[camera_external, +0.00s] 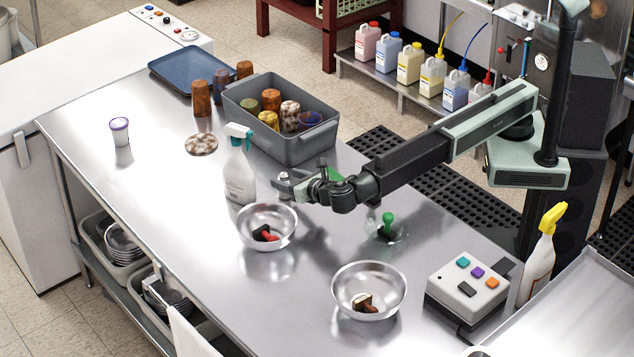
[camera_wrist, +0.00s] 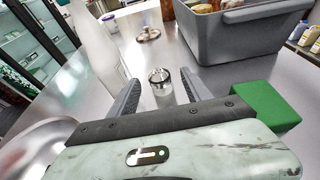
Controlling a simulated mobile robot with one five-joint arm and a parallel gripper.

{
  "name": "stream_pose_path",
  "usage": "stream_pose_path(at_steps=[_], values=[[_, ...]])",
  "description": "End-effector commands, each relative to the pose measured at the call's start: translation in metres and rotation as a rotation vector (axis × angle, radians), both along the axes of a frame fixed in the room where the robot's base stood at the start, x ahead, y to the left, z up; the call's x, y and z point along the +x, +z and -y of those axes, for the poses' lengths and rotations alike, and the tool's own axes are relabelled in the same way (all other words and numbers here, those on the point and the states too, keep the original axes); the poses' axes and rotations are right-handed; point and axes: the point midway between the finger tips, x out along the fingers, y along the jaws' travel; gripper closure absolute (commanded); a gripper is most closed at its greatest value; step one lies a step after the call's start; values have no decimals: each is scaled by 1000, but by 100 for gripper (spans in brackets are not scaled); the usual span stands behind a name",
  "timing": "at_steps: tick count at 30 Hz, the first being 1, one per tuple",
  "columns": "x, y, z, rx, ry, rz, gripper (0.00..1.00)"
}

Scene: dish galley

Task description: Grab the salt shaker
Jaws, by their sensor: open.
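The salt shaker (camera_wrist: 161,90) is a small clear glass shaker with a metal top. It stands upright on the steel table in the wrist view, between and slightly beyond the two fingers of my gripper (camera_wrist: 159,78). The fingers are open, with a visible gap on each side of the shaker. In the outside view my gripper (camera_external: 288,189) is low over the table, right of the white spray bottle (camera_external: 239,176). The shaker (camera_external: 284,180) is small there and partly hidden by the gripper.
The spray bottle stands close to my gripper's left. A metal bowl (camera_external: 250,222) sits in front, and a second bowl (camera_external: 345,300) is nearer the camera. A grey bin (camera_external: 290,148) of cups stands behind. A green-handled item (camera_external: 388,222) lies to the right.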

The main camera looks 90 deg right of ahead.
Motion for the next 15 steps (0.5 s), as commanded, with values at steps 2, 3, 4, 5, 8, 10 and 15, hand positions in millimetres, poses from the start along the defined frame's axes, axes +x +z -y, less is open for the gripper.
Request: stream_pose_path(at_steps=[2,3,4,5,8,10,15], values=[[2,-2,1,0,0,0,43],[4,-4,4,1,0,1,43],[6,-6,6,0,-1,0,43],[9,-9,9,0,-1,0,43],[21,-18,21,1,-2,1,43],[29,-20,29,1,-3,1,43],[34,-19,34,2,0,2,43]])
